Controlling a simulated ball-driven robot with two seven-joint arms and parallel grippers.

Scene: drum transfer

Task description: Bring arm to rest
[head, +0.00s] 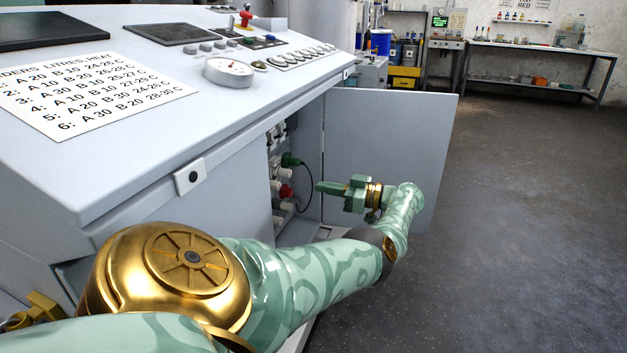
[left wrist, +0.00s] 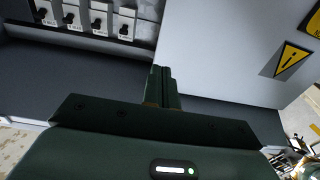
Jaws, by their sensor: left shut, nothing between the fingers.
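My left gripper (head: 319,186) is shut and empty, in front of the open cabinet in the grey console. Its closed fingers (left wrist: 163,88) also show in the left wrist view, pointing towards the cabinet inside. My left arm reaches in from the lower left, bent at the wrist. The cabinet door (head: 385,150) stands open to the right of the opening, behind the gripper. Inside the cabinet are a green plug (head: 290,160) with a black cable and a red connector (head: 286,191). The gripper is apart from them. My right gripper is not in view.
The left wrist view shows a row of small switches (left wrist: 98,20) and a yellow warning sign (left wrist: 292,58). Floor (head: 510,220) to the right is clear.

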